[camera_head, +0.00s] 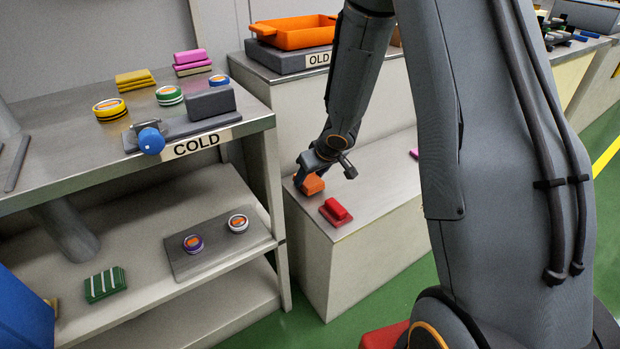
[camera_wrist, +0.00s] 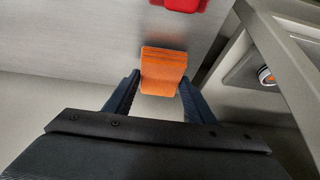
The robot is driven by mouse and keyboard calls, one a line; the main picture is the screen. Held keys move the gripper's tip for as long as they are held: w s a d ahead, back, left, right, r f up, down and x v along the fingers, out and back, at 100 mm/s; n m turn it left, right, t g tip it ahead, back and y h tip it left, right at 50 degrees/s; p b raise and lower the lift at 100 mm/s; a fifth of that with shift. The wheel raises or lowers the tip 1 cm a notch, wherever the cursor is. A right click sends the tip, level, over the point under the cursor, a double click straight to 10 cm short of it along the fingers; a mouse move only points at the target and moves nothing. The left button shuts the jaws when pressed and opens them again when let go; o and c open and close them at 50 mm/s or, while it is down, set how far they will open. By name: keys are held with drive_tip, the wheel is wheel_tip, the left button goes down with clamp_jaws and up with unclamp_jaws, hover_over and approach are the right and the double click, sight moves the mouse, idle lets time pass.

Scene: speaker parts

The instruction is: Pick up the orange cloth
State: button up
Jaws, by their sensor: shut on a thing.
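The orange cloth (camera_head: 313,184) is at my gripper (camera_head: 311,180), over the left end of the low metal-topped counter. In the wrist view the orange cloth (camera_wrist: 163,68) is a folded block between the two dark fingers of my gripper (camera_wrist: 161,85). My gripper is shut on it. In the head view the gripper partly hides the cloth. I cannot tell if the cloth touches the counter top.
A red folded cloth (camera_head: 336,211) lies close by on the low counter (camera_head: 375,195); it also shows in the wrist view (camera_wrist: 182,4). The COLD shelf unit (camera_head: 262,124) stands close to the left. An orange tray (camera_head: 295,32) sits on the higher counter behind.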

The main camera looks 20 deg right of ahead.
sight(310, 179)
wheel_tip(310, 179, up, 9)
drive_tip(key=p, duration=0.7)
drive_tip(key=shift+r+p, duration=0.15)
drive_tip(key=shift+p, duration=0.2)
